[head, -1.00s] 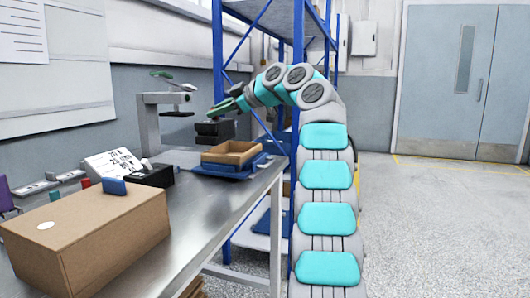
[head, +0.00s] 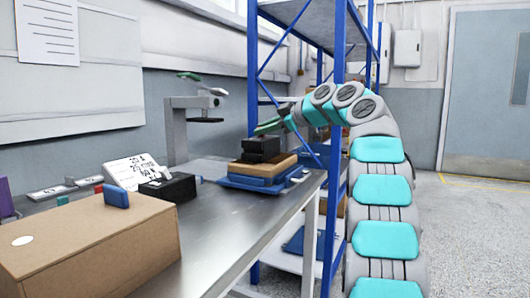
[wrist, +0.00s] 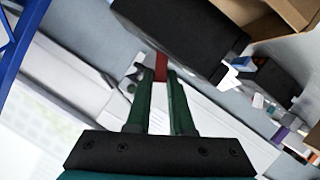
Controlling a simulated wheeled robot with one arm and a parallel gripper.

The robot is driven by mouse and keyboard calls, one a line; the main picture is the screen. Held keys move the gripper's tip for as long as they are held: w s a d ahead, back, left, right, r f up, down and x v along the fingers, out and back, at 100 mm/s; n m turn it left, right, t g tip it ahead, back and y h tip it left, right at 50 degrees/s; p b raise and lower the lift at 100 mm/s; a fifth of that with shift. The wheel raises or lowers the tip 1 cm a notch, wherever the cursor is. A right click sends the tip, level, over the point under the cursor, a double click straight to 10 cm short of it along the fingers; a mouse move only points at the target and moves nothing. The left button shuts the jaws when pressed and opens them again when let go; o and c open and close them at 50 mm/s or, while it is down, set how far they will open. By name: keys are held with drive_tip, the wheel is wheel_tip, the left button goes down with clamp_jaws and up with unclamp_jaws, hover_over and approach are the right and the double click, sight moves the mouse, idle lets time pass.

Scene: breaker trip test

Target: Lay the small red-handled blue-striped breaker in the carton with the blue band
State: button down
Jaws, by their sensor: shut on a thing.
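My gripper (head: 266,127) is shut, and its green fingers reach left over the bench. In the wrist view its fingertips (wrist: 155,80) close on a red handle (wrist: 161,66). The handle belongs to a black breaker (wrist: 180,36). In the head view the breaker (head: 262,146) hangs under the fingers, directly over a small open tan carton (head: 266,170). I cannot tell whether the breaker touches the carton or is partly inside it. The carton stands on a blue tray (head: 232,181). No blue stripe on the breaker or band on the carton can be made out.
A large cardboard box (head: 90,245) fills the bench's near left. A grey stand (head: 178,130) rises behind. A blue shelf rack (head: 337,130) stands beyond the bench's right end.

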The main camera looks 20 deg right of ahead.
sight(269, 142)
drive_tip(key=shift+f+b, duration=0.6)
drive_tip(key=shift+f, duration=1.6)
drive_tip(key=shift+f, duration=0.15)
drive_tip(key=c, duration=0.8)
unclamp_jaws()
drive_tip(key=shift+s+r, duration=0.15)
drive_tip(key=shift+r, duration=0.05)
drive_tip(key=b+v, duration=0.1)
drive_tip(key=v, duration=1)
drive_tip(key=shift+s+d, duration=0.3)
drive_tip(key=shift+r, duration=0.1)
